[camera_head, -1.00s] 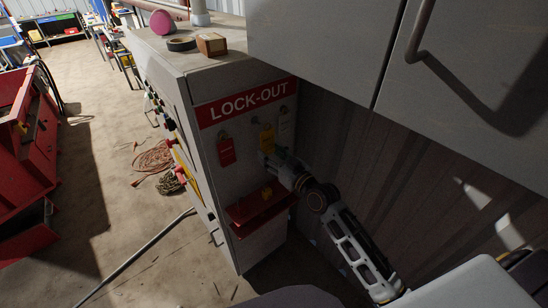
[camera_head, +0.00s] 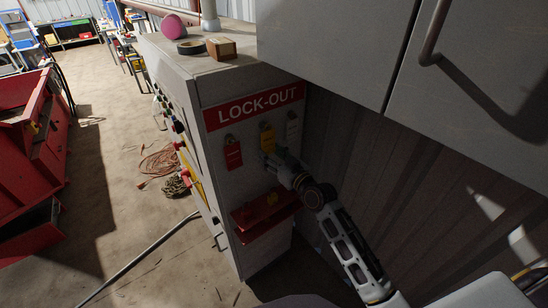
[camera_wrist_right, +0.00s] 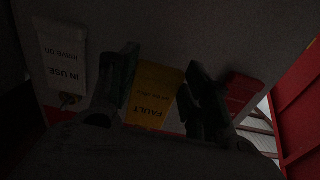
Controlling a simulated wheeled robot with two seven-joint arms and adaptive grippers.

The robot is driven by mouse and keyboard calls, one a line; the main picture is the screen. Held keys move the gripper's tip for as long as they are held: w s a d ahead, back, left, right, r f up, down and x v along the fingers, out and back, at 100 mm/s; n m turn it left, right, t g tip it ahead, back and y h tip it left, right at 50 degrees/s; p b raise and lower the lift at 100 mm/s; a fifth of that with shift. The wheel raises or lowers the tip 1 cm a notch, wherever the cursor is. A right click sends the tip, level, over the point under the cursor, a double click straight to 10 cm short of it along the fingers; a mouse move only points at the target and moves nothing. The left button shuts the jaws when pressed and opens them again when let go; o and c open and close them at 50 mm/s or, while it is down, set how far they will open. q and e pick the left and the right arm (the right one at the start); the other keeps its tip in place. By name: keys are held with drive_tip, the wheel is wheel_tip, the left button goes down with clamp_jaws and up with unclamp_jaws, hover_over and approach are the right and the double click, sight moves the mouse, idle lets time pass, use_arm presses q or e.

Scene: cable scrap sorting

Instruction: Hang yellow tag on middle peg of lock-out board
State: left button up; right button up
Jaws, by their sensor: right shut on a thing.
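The yellow tag (camera_head: 267,141) is upright against the lock-out board (camera_head: 250,185), its top at the middle peg (camera_head: 264,124); I cannot tell whether its hole is over the peg. My right gripper (camera_head: 268,160) is shut on the tag's lower part, from below. In the right wrist view the yellow tag (camera_wrist_right: 152,95), upside down and marked FAULT, is between the dark fingers (camera_wrist_right: 160,85). A red tag (camera_head: 233,155) hangs on the left peg and a white tag (camera_head: 291,130) on the right peg. My left gripper is out of view.
A red tray (camera_head: 262,215) with a yellow item juts from the board below the tags. Grey cabinets (camera_head: 330,45) overhang at upper right. A small box (camera_head: 221,48) and a tape roll (camera_head: 190,47) lie on top. Floor at left holds an orange cable coil (camera_head: 160,162).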

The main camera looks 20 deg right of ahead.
drive_tip(key=shift+w+a+f, duration=0.1)
drive_tip(key=shift+w+a, duration=0.05)
drive_tip(key=shift+w, duration=0.25)
drive_tip(key=shift+c, duration=1.3)
drive_tip(key=shift+w+a+f, duration=0.2)
drive_tip(key=shift+w+f, duration=0.15)
drive_tip(key=shift+w, duration=0.2)
drive_tip(key=o, duration=1.1)
drive_tip(key=shift+v, duration=6)
drive_tip(key=shift+m, duration=0.3)
